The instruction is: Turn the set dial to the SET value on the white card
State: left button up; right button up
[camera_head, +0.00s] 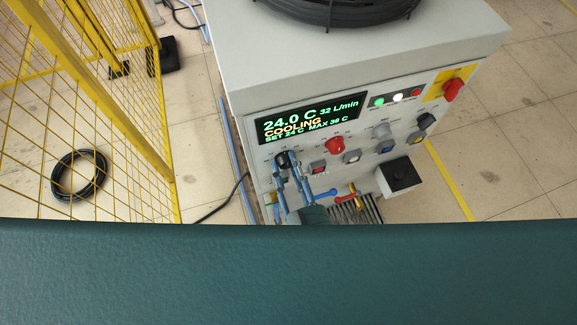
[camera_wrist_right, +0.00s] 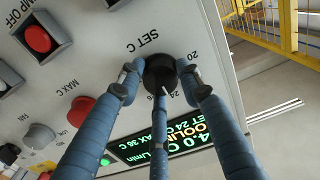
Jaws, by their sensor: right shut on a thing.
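The set dial is a black knob (camera_wrist_right: 157,68) under the label SET C in the right wrist view, with a small white pointer mark. Numbers 20, 24 and what looks like 26 stand around it. My right gripper (camera_wrist_right: 160,84) has its blue fingers closed around the dial; it also shows at the panel's lower left in the head view (camera_head: 286,172). The display (camera_head: 310,118) reads 24.0 C, 32 L/min, COOLING, SET 24 C and a MAX value. I cannot see a white card in either view. My left gripper is not in view.
The grey cabinet (camera_head: 350,58) carries a red MAX C knob (camera_head: 334,144), several push buttons and a red switch on a yellow plate (camera_head: 452,90). Blue and red valve levers (camera_head: 318,196) sit below. A yellow mesh fence (camera_head: 95,120) stands left; open floor lies right.

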jog(key=shift+s+f, duration=0.1)
jog(key=shift+f, duration=0.05)
jog(key=m, duration=0.4)
jog(key=shift+a+f, duration=0.1)
jog(key=m, duration=0.4)
jog(key=shift+s, duration=0.1)
jog(key=shift+f+m, duration=0.1)
jog(key=shift+m, duration=0.4)
jog(key=o, duration=0.9)
jog(key=shift+o, duration=1.2)
jog(key=shift+a+r, duration=0.1)
jog(key=shift+r, duration=0.1)
jog(key=v, duration=1.2)
